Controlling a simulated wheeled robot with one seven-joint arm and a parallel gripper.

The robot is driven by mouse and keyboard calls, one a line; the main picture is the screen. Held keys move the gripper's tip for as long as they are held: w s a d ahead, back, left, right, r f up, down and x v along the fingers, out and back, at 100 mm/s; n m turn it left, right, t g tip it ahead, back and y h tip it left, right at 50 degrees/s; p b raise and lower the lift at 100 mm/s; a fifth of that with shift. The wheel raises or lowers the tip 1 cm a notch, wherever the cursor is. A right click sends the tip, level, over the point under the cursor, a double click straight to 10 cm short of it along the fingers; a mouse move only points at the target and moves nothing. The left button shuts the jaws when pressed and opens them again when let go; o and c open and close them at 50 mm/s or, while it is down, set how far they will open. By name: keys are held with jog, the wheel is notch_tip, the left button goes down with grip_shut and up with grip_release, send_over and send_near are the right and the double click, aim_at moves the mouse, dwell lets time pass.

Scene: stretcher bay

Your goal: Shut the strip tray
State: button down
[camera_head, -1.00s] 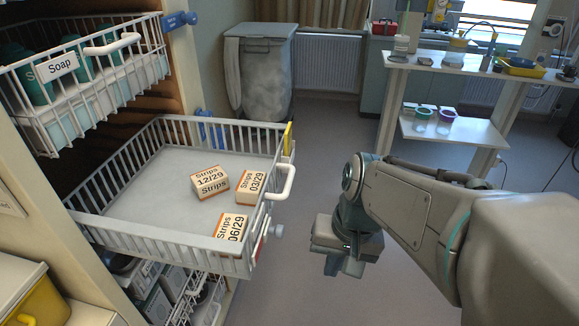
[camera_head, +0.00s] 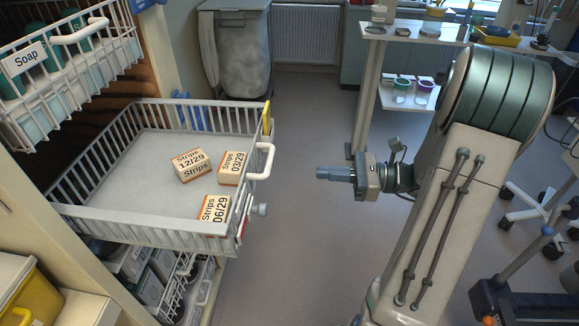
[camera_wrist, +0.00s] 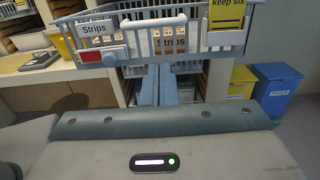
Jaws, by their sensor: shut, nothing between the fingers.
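The strip tray (camera_head: 150,226) is a grey wire basket pulled out from the cabinet at the left. It holds boxes marked Strips: 12/29 (camera_head: 192,165), 03/29 (camera_head: 233,168) and 06/29 (camera_head: 214,209). Its white handle (camera_head: 262,162) sticks out on the front, facing right. In the wrist view the tray front shows a Strips label (camera_wrist: 95,29) and the handle (camera_wrist: 153,22). My gripper (camera_head: 320,173) points left at the tray front, apart from the handle across a gap. Its fingers (camera_wrist: 158,84) are shut and empty, below the tray front in the wrist view.
A Soap basket (camera_head: 60,75) hangs above the tray, and another basket (camera_head: 200,290) sits below. A grey bin (camera_head: 245,60) stands behind. A bench (camera_head: 420,35) is at the back right. Floor between tray and gripper is clear. Yellow (camera_wrist: 240,82) and blue (camera_wrist: 277,90) bins show in the wrist view.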

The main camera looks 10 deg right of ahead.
aim_at(254, 167)
jog(key=p+x, duration=0.2)
jog(key=x, duration=1)
jog(key=shift+a+p, duration=0.2)
jog(key=shift+p, duration=0.2)
jog(key=shift+w+a, duration=0.25)
jog(key=shift+a, duration=0.35)
